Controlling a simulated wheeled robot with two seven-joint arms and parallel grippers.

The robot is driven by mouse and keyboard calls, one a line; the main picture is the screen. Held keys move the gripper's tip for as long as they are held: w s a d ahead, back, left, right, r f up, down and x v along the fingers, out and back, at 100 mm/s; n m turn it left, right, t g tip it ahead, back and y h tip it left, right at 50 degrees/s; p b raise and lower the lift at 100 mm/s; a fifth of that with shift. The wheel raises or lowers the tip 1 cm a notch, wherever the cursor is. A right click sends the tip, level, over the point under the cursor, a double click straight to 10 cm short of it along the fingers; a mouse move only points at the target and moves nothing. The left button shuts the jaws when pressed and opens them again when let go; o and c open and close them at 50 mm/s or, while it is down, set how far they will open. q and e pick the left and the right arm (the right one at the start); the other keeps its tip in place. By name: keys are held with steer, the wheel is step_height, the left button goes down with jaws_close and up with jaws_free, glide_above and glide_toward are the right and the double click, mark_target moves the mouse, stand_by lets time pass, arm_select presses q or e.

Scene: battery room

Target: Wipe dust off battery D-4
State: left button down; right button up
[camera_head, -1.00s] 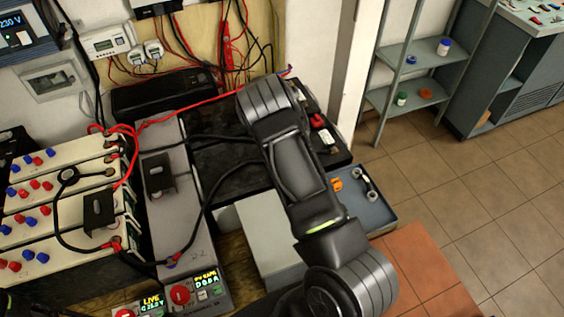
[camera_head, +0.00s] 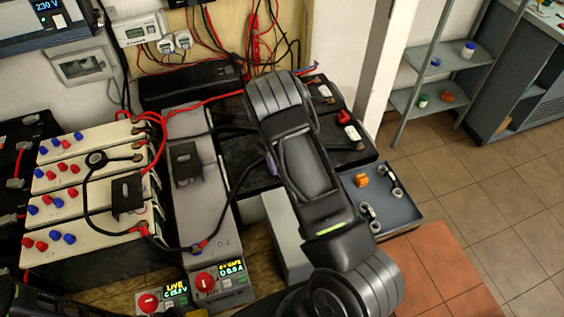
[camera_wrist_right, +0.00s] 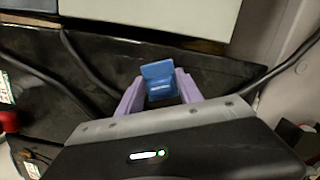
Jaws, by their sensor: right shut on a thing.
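My right gripper (camera_wrist_right: 160,95) is shut on a small blue object (camera_wrist_right: 158,72), held between its purple fingers over a dark battery top in the right wrist view. I cannot tell whether the blue object touches that top. In the head view my right arm covers this gripper, except a bit of purple finger (camera_head: 271,164) over the black batteries (camera_head: 236,147). No D-4 label is readable, so I cannot tell which battery it is. A long grey battery (camera_head: 208,215) reads D-2. My left gripper is not in view; dark arm parts show at the lower left.
Several white batteries (camera_head: 58,177) with red and blue caps stand left. Black and red cables (camera_head: 219,194) cross the batteries. A grey box (camera_head: 284,235) and a blue-grey tray (camera_head: 398,215) lie near my right arm. Open tiled floor lies right, by a shelf (camera_head: 470,62).

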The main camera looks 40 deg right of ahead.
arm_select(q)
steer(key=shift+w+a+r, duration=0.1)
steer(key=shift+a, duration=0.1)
arm_select(e)
steer(key=shift+w+a+r, duration=0.15)
steer(key=shift+a+r, duration=0.05)
steer(key=shift+a, duration=0.15)
arm_select(q)
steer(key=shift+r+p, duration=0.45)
steer(key=shift+p, duration=0.2)
arm_select(e)
step_height(320, 180, up, 3)
steer(key=shift+f, duration=0.2)
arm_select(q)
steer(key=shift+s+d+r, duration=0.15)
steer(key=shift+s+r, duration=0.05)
arm_select(e)
steer(key=shift+r, duration=0.4)
arm_select(q)
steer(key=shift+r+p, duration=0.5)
steer(key=shift+p, duration=0.25)
arm_select(e)
step_height(320, 180, up, 2)
steer(key=shift+r, duration=0.1)
arm_select(q)
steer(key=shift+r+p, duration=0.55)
steer(key=shift+p, duration=0.05)
arm_select(e)
steer(key=shift+r, duration=1.15)
